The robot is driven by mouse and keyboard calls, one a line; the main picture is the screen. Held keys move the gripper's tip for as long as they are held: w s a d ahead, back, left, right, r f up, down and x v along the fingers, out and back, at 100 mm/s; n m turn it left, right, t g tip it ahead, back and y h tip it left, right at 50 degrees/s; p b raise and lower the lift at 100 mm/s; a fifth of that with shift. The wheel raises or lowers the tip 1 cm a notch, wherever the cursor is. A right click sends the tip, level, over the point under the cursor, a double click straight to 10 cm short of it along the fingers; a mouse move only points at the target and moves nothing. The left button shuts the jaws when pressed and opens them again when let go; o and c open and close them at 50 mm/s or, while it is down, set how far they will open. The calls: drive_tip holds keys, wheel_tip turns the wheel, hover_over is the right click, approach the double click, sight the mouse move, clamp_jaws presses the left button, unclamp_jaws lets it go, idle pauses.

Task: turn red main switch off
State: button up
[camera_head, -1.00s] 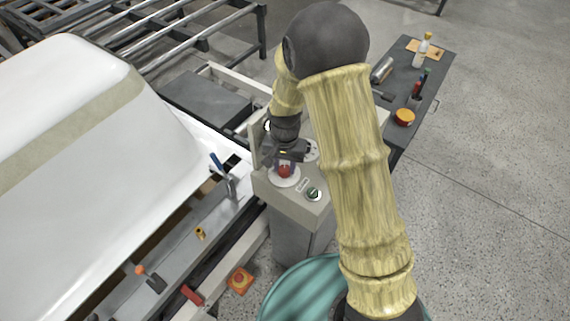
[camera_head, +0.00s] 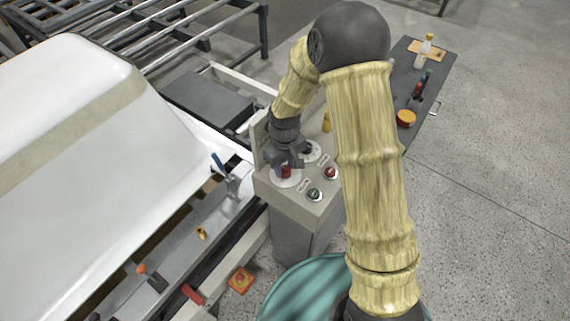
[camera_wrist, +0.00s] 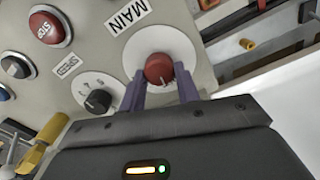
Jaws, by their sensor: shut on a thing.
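The red main switch (camera_wrist: 158,68) is a round red knob on a white disc (camera_wrist: 178,42) beside the label MAIN (camera_wrist: 125,14) in the wrist view. In the head view the red switch (camera_head: 286,171) shows below my gripper (camera_head: 287,160) on the control box (camera_head: 300,205). My gripper's two purple fingers (camera_wrist: 160,90) are shut on the red knob, one on each side. The knob's lower part is hidden behind the fingers and the gripper body.
A black SPEED knob (camera_wrist: 98,101) and a red STOP button (camera_wrist: 46,29) sit beside the switch. A white tub shell (camera_head: 70,150) lies left; a dark tool table (camera_head: 420,75) stands right.

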sight(285, 168)
drive_tip(key=shift+n, duration=0.5)
drive_tip(key=o, duration=1)
wheel_tip(285, 168, up, 17)
drive_tip(key=shift+r+b, duration=0.2)
drive_tip(key=shift+b, duration=0.45)
